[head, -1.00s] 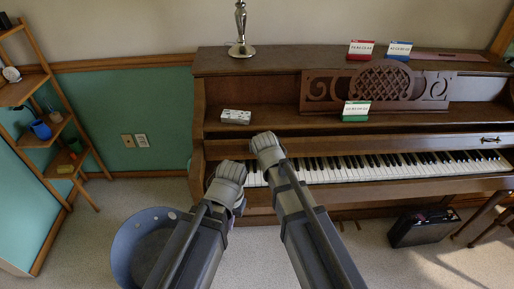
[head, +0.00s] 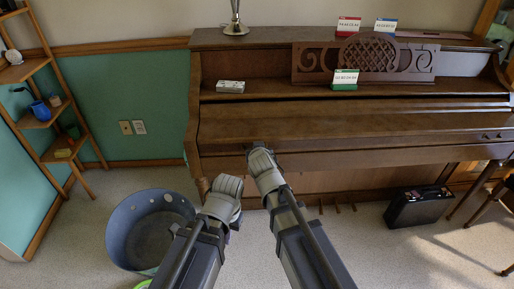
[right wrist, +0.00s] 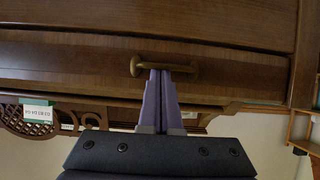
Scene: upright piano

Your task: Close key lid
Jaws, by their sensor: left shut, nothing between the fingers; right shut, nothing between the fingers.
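The brown key lid (head: 370,125) of the upright piano lies down over the keyboard; no keys show in the head view. A small handle sits at its right end (head: 491,136). In the right wrist view, a brass handle (right wrist: 140,66) is on the lid's wooden front. My right gripper (right wrist: 160,74) has its purple fingers shut together at this handle, overlapping it, with nothing held between them. In the head view its fingertips are hidden by my wrist, at the lid's left front. My left gripper (head: 228,186) is shut and empty, lower, near the piano's left front corner.
A blue-grey bin (head: 150,232) stands on the floor to the left. A black case (head: 418,206) is under the piano, with a stool at far right. A small box (head: 230,87) and cards (head: 345,79) stand above the lid. A wooden shelf (head: 45,116) is at left.

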